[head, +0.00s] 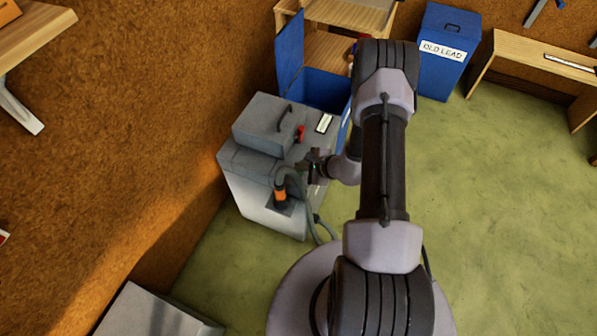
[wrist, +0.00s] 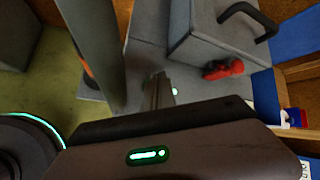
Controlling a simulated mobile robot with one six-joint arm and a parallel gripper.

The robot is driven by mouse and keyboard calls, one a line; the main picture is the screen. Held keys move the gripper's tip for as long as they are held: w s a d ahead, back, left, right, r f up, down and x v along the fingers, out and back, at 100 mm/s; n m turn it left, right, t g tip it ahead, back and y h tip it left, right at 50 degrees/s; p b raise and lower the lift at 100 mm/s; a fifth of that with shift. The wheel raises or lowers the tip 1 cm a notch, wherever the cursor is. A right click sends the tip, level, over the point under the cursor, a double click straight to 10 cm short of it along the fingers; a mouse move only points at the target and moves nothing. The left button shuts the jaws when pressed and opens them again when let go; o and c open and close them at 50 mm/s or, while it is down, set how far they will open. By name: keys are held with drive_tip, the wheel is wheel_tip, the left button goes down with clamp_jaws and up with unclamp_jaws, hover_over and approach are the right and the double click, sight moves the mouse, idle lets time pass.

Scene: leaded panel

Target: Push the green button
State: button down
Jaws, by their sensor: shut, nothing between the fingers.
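The grey machine (head: 240,165) stands against the brown wall, with a grey lidded box (head: 265,125) on its top. My gripper (head: 311,162) is over the right part of that top. In the wrist view its closed fingers (wrist: 160,90) point down at the grey surface, with nothing between them. A small bright green spot (wrist: 174,92), which looks like the green button, shows just right of the fingertips. Part of it may be hidden by them, and I cannot tell if they touch it. In the head view my gripper and arm hide that spot.
A red knob (head: 300,132) is beside the box; it also shows in the wrist view (wrist: 222,69). An orange-handled tool (head: 280,190) with a hose stands at the machine's front. A blue "OLD LEAD" bin (head: 446,55) stands behind. Green floor (head: 470,200) at right is clear.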

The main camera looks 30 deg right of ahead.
sight(301, 172)
drive_tip(key=shift+f+b, duration=0.4)
drive_tip(key=shift+b, duration=0.05)
idle(0.3)
drive_tip(key=shift+r, duration=0.1)
drive_tip(key=shift+r+p, duration=0.6)
drive_tip(key=shift+r, duration=0.3)
wheel_tip(301, 172, up, 6)
drive_tip(key=p, duration=0.3)
drive_tip(key=shift+p, duration=0.35)
